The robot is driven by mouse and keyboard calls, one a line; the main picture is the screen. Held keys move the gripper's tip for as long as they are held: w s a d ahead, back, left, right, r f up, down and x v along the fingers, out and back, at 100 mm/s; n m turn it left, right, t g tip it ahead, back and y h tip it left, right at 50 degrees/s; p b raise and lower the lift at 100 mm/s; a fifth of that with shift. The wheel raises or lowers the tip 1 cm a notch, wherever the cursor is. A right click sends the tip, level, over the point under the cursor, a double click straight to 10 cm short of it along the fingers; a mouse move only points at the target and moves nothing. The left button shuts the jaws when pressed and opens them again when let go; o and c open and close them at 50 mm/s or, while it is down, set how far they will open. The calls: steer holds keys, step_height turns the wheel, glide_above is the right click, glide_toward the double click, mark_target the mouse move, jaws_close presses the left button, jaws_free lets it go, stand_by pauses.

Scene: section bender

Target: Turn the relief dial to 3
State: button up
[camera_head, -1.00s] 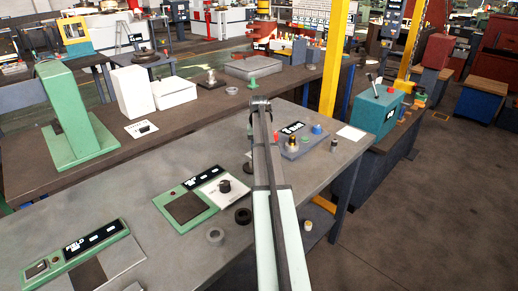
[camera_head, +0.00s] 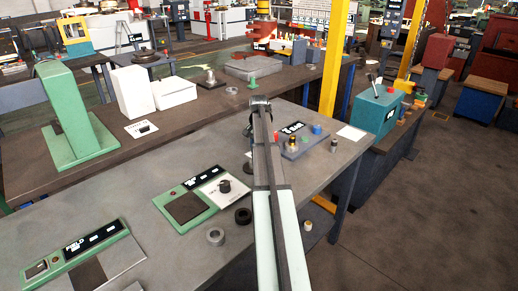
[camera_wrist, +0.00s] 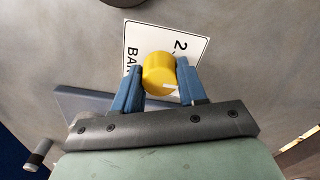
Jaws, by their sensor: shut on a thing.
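The relief dial (camera_wrist: 159,74) is a round yellow knob in the wrist view, with a white pointer mark on its lower right side. It stands on a white label plate (camera_wrist: 139,42) with a "2" and partly covered letters starting "BA"; a 3 is not visible. My gripper (camera_wrist: 160,80) has its blue fingers on both sides of the knob, shut on it. In the head view my own arm hides the gripper and dial.
A green-framed panel (camera_head: 183,211) with a black knob lies left, with dark and grey rings (camera_head: 215,237) nearby.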

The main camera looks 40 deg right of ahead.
steer(key=o, duration=1.1)
steer(key=shift+c, duration=0.2)
step_height(320, 180, up, 14)
steer(key=shift+f, duration=0.1)
stand_by(0.5)
